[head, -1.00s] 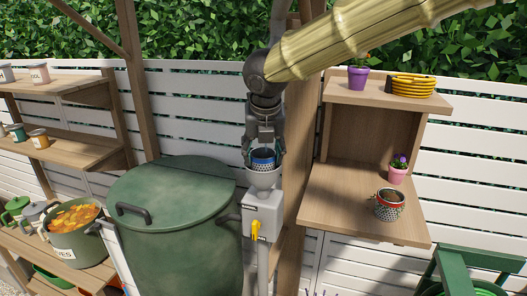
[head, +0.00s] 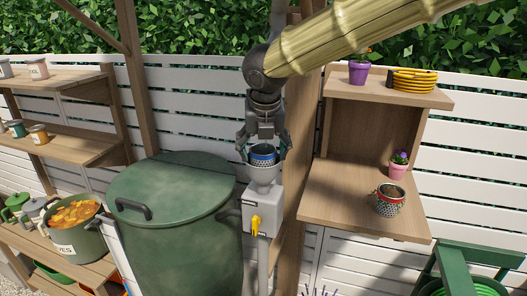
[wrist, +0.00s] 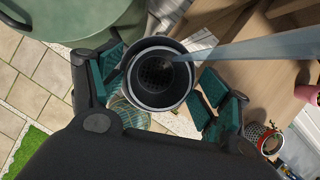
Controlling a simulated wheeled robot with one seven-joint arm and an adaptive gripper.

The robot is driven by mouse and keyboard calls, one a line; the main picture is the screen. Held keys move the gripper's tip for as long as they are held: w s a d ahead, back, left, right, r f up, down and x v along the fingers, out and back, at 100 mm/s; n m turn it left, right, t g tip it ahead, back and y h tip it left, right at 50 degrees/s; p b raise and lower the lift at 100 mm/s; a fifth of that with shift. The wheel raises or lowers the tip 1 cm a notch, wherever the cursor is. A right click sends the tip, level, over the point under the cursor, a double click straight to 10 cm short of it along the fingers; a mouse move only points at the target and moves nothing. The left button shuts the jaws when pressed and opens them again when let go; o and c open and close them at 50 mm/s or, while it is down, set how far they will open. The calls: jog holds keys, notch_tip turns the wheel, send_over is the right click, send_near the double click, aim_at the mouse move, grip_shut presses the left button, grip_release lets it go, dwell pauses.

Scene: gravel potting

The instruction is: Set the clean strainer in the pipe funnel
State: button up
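In the wrist view the teal pads of my gripper (wrist: 158,88) stand apart from the strainer's wall. A second strainer with a red band (head: 390,199) stands on the wooden shelf at right, with dirty-looking contents.
A grey box with a yellow lever (head: 255,226) is under the funnel. A big green lidded barrel (head: 172,235) stands close at left. A wooden post is close at right. The shelf (head: 345,205) also holds a pink flowerpot (head: 398,170).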

jog(key=b+v, duration=0.3)
jog(key=v, duration=0.5)
jog(key=shift+r, duration=0.15)
